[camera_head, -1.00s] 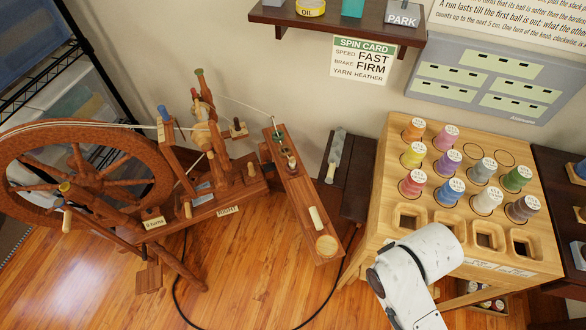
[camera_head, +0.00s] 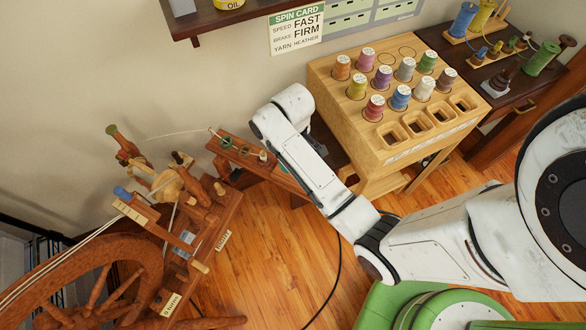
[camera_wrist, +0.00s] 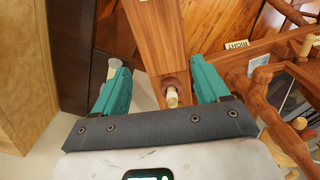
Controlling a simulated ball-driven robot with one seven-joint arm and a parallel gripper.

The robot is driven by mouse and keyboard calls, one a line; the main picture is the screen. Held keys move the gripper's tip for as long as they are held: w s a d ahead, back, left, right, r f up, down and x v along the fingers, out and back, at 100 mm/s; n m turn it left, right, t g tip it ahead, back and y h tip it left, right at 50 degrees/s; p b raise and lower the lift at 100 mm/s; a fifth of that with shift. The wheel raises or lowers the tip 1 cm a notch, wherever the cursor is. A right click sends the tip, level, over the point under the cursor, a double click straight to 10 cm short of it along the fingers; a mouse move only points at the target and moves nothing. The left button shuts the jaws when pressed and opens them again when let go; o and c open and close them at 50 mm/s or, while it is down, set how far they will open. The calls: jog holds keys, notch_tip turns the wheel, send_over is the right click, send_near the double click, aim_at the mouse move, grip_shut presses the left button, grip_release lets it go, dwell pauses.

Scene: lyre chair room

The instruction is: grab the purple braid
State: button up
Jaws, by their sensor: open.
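A purple roll (camera_head: 383,77) with a white label on top stands upright in the light wood rack (camera_head: 330,100), among several rolls of other colours. It is the only clearly purple item, and I cannot make out a braid shape. In the wrist view my gripper (camera_wrist: 160,80) has its two teal fingers wide apart with nothing held between them. It points down at a wooden beam with a cream peg (camera_wrist: 172,97), which shows between the fingers.
A spinning wheel (camera_head: 95,270) fills the lower left, with a wooden beam (camera_head: 240,155) reaching toward the rack. A dark table (camera_head: 480,75) with spools stands right of the rack. A dark shelf (camera_head: 250,14) hangs above. The rack's front row of square holes (camera_head: 415,122) is empty.

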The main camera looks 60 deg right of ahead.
notch_tip(320, 180, down, 7)
jog(key=shift+d+f, duration=0.1)
jog(key=shift+f, duration=0.1)
dwell(0.3)
jog(key=c, duration=1.2)
jog(key=shift+o, duration=0.2)
jog(key=shift+r, duration=0.1)
